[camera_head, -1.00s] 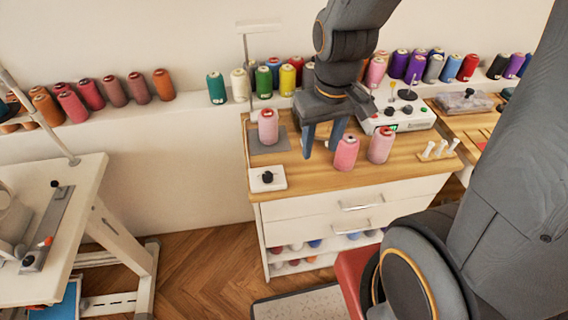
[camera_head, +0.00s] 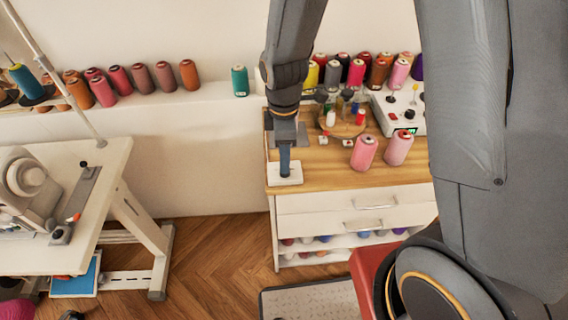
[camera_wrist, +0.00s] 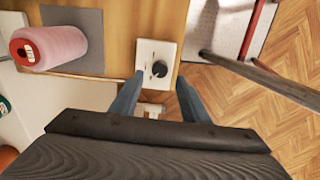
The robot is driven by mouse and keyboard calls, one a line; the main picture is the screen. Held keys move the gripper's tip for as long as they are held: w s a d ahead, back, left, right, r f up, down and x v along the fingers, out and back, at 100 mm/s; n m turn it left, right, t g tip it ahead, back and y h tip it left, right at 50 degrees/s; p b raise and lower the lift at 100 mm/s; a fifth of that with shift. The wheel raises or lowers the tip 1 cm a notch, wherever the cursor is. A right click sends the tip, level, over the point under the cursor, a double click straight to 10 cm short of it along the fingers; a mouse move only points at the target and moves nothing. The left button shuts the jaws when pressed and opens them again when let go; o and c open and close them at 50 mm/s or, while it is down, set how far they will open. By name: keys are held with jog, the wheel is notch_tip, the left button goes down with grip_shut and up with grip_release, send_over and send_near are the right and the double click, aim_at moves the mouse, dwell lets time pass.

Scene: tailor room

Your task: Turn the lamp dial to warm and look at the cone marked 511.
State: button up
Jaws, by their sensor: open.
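The lamp dial is a black knob on a white plate (camera_head: 274,177) at the front left corner of the wooden table. In the wrist view the knob (camera_wrist: 159,69) shows clear and upright, just beyond and between my fingertips. My gripper (camera_head: 285,168) points down over the plate; in the wrist view it (camera_wrist: 160,84) is open and empty. Whether a finger touches the plate is unclear. Two pink cones (camera_head: 364,152) (camera_head: 399,147) stand on the table. No number is readable.
The wooden table (camera_head: 325,173) has a white control box (camera_head: 402,113) at the back right and a round wooden stand (camera_head: 345,129) with small spools. Coloured cones line the shelf behind. A sewing table (camera_head: 105,160) stands at left, with open floor between.

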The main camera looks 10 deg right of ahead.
jog(key=shift+f+p, duration=0.45)
jog(key=shift+f, duration=1.8)
jog(key=c, duration=1.1)
